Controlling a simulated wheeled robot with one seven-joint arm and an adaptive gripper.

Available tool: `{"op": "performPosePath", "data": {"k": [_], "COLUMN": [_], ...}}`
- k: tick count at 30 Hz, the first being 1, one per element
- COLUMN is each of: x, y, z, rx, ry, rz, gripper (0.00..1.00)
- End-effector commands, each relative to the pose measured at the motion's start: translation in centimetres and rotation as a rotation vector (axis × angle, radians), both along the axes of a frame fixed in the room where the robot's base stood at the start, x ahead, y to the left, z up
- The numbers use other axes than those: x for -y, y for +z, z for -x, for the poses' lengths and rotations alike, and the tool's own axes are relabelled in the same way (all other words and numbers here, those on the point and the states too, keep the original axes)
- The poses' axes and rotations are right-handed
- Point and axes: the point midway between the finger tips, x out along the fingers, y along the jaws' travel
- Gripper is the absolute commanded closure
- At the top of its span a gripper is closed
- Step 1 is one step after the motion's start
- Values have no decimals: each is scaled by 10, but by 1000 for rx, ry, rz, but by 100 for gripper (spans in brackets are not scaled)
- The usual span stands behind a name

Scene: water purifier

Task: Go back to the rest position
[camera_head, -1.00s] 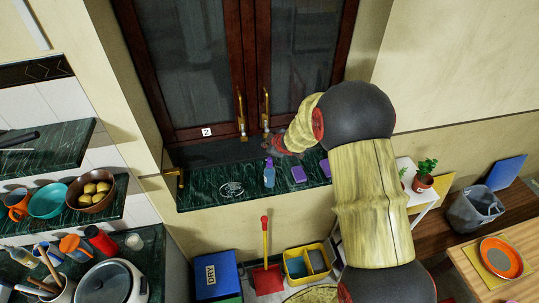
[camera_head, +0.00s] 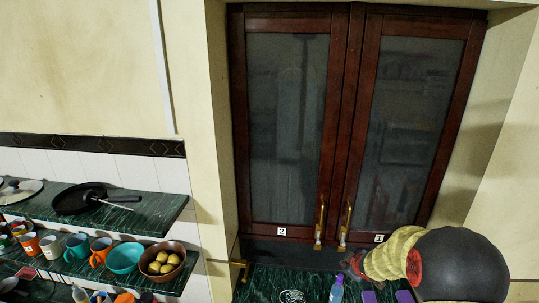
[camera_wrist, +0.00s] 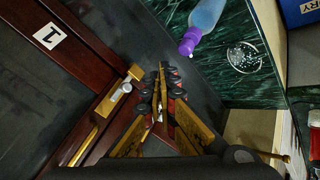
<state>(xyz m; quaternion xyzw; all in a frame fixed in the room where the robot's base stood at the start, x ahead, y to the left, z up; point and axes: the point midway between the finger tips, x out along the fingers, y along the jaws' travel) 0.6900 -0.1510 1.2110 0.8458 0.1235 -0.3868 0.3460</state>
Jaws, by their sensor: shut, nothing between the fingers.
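My gripper (camera_wrist: 162,88) is shut and empty in the wrist view, its dark-padded fingers together beside a gold handle (camera_wrist: 120,90). I cannot tell whether it touches the door. In the head view my gripper (camera_head: 352,266) is partly hidden by my arm, low in front of the cabinet. The cabinet has a left door (camera_head: 288,130) labelled 2 and a right door (camera_head: 410,130) labelled 1. Both look shut, with gold handles near the middle.
A blue bottle with a purple cap (camera_head: 336,293) stands on the green marble counter (camera_head: 262,285), close to my gripper; it also shows in the wrist view (camera_wrist: 207,18). Purple sponges (camera_head: 369,297) lie to its right. Shelves with a pan (camera_head: 80,199) and bowls (camera_head: 125,257) are at left.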

Motion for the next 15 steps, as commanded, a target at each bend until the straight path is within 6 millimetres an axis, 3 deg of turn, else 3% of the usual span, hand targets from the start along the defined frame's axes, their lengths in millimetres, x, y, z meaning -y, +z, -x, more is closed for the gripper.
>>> {"op": "performPosePath", "data": {"k": [3, 5, 10, 15], "x": [16, 25, 30, 5], "y": [-26, -32, -16, 4], "z": [38, 64, 137, 210], "rx": [-114, -178, -311, -397], "ry": [-117, -199, -431, -604], "rz": [-3, -8, -38, -105], "gripper": [100, 100, 100, 100]}}
